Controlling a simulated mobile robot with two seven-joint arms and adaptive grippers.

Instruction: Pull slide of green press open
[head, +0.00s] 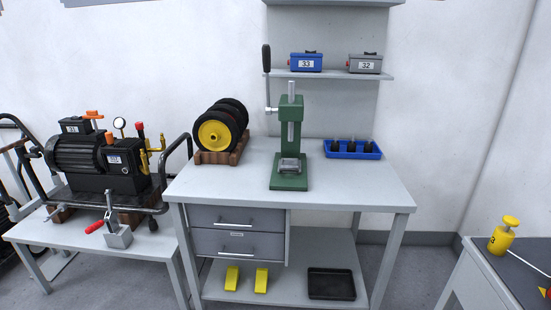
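The green press (291,118) stands upright on the middle of the grey workbench, with a green base. A silver slide (290,165) sits low at the front of the base, under the press column. A long lever with a black handle (267,71) rises at the press's left side. How far the slide is out cannot be told from here. Neither of my grippers is in view.
The workbench (230,184) has free room to the right front. Black wheels with a yellow hub (215,134) stand left of the press. A blue tray (352,150) lies to its right. A shelf (335,76) with two boxes hangs behind. A pump table (160,246) stands left.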

